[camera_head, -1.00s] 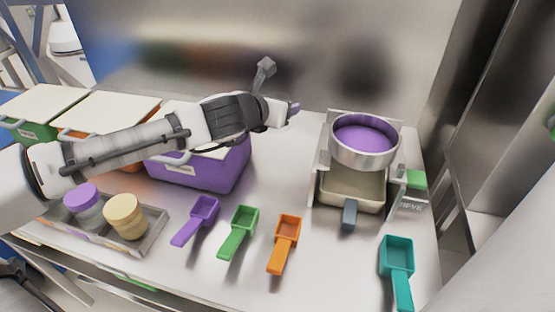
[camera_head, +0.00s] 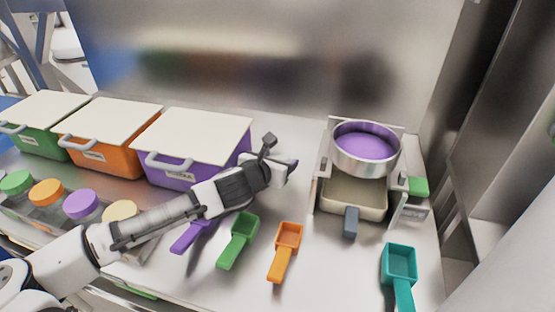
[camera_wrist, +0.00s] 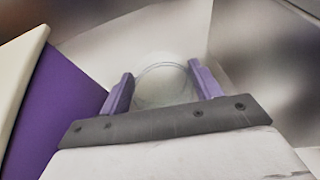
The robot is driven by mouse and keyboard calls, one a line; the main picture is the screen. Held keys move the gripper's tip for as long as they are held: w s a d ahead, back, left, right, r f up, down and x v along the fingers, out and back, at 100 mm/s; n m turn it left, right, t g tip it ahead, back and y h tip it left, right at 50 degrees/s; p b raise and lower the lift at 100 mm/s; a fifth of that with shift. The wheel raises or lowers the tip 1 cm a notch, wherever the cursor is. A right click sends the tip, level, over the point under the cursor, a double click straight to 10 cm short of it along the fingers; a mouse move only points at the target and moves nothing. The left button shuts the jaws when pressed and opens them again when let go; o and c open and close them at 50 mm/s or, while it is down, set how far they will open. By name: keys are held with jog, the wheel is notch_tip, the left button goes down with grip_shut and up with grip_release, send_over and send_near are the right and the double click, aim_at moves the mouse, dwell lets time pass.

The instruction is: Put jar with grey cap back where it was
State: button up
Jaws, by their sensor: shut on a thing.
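My gripper (camera_head: 289,168) is to the right of the purple bin, above the middle of the table. In the wrist view its two purple fingers (camera_wrist: 160,82) are shut on a pale, clear, round jar (camera_wrist: 165,88), seen end-on. I cannot make out its grey cap, and the jar does not show clearly in the head view. A metal tray (camera_head: 140,254) at the front left holds jars with a green cap (camera_head: 16,182), an orange cap (camera_head: 46,192), a purple cap (camera_head: 81,205) and a beige cap (camera_head: 121,210). My arm covers part of the tray.
Green (camera_head: 38,143), orange (camera_head: 110,155) and purple (camera_head: 222,165) bins with white lids line the back left. Purple (camera_head: 186,240), green (camera_head: 238,240), orange (camera_head: 286,250) and teal (camera_head: 399,262) scoops lie in front. A sieve device (camera_head: 362,162) stands at right.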

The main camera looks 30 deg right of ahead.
jog(key=shift+f, duration=0.1)
jog(key=o, duration=0.9)
jog(key=shift+a+r, duration=0.15)
jog(key=shift+r, duration=0.05)
jog(key=b+v, duration=0.1)
jog(key=v, duration=1)
jog(key=shift+s+a+b, duration=0.25)
jog(key=shift+a+b, duration=0.05)
jog(key=shift+b, duration=0.05)
jog(key=shift+r, duration=0.1)
